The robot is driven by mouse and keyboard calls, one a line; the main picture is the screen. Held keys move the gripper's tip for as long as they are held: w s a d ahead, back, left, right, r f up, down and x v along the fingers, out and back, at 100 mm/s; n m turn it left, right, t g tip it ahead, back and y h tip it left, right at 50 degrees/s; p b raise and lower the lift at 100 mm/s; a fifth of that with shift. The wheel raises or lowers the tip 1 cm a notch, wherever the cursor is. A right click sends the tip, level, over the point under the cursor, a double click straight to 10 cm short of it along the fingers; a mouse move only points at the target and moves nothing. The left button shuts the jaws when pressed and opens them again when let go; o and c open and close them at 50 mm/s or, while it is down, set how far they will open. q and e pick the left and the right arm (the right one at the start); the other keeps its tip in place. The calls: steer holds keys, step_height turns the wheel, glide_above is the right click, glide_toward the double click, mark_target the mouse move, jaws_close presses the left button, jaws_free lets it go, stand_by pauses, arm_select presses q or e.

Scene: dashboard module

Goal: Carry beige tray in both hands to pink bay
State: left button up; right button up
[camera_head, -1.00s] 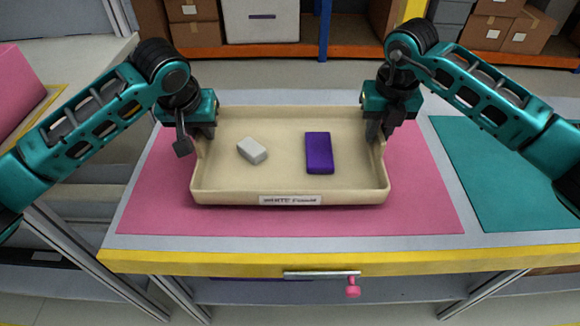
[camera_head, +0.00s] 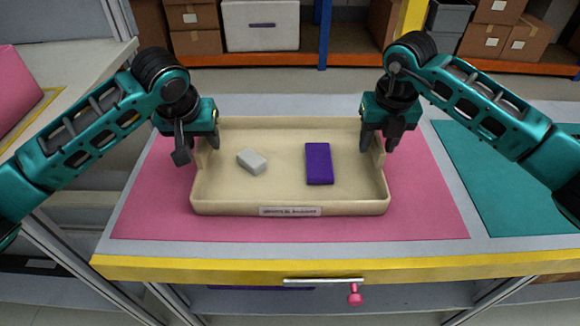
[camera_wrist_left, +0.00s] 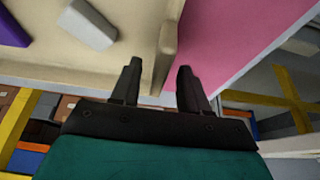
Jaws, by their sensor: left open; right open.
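The beige tray (camera_head: 340,207) rests on the pink bay (camera_head: 425,210) marked on the table. A small pale block (camera_head: 252,161) and a purple block (camera_head: 319,163) lie inside it. My left gripper (camera_head: 198,150) is open at the tray's left wall, with its fingers on either side of that wall. In the left wrist view, the tray wall (camera_wrist_left: 165,50) ends near the gap between the open fingers of my left gripper (camera_wrist_left: 157,85). My right gripper (camera_head: 379,146) is open at the tray's right wall. Contact at either wall is hard to tell.
A teal mat (camera_head: 510,185) lies on the table to the right. A yellow edge strip (camera_head: 220,268) runs along the front, with a pink knob (camera_head: 355,295) below it. Shelves with cardboard boxes (camera_head: 485,42) stand behind.

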steer(key=shift+r, duration=0.35)
arm_select(q)
steer(key=v, duration=1.1)
steer(key=shift+r, duration=0.15)
arm_select(e)
step_height(320, 180, up, 11)
steer(key=s, duration=0.1)
steer(key=shift+s, duration=0.4)
arm_select(q)
steer(key=shift+s, duration=0.2)
arm_select(e)
steer(key=shift+s, duration=0.1)
